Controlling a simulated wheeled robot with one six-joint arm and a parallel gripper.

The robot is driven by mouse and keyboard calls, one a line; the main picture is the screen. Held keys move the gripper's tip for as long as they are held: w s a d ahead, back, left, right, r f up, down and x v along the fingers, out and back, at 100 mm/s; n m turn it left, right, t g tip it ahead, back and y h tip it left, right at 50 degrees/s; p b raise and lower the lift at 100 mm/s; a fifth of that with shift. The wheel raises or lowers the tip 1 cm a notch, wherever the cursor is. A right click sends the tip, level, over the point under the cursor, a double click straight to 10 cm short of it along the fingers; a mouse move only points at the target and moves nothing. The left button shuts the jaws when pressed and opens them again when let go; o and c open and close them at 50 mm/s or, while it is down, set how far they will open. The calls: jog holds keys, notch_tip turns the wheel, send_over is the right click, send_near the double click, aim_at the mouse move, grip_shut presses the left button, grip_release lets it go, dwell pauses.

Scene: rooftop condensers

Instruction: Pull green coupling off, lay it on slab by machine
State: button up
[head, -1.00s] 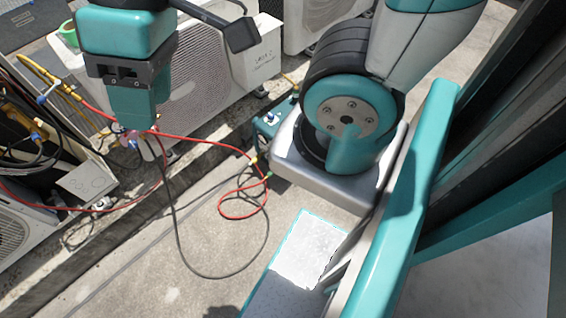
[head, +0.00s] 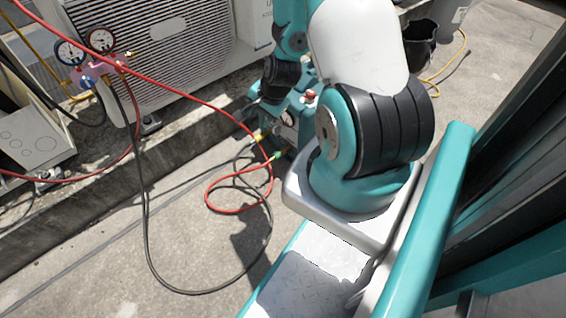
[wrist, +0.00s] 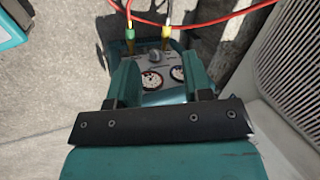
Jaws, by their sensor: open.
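The green coupling (head: 277,155) is on the front of the teal machine (head: 291,125), at the end of a hose. In the wrist view the green coupling (wrist: 130,35) stands upright at the machine's panel (wrist: 155,66), left of a yellow coupling (wrist: 166,36). My gripper (wrist: 161,72) is open and empty, its two fingers apart above the machine's gauges. The green coupling lies beyond the left finger, apart from it. In the head view my gripper is hard to make out against the machine.
Red and black hoses (head: 240,208) loop over the slab near the machine. A condenser (head: 165,55) stands behind on a curb, with a gauge manifold (head: 95,70) at its left. A black bucket (head: 418,45) stands at the back right.

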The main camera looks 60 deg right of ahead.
jog(key=s+d+f+m+h+b, duration=0.1)
jog(key=s+d+f+m+b, duration=0.25)
jog(key=f, duration=0.85)
jog(key=b, duration=1)
send_near(270, 160)
jog(key=x, duration=0.9)
jog(key=shift+f, duration=0.1)
jog(key=shift+c, duration=0.3)
grip_shut()
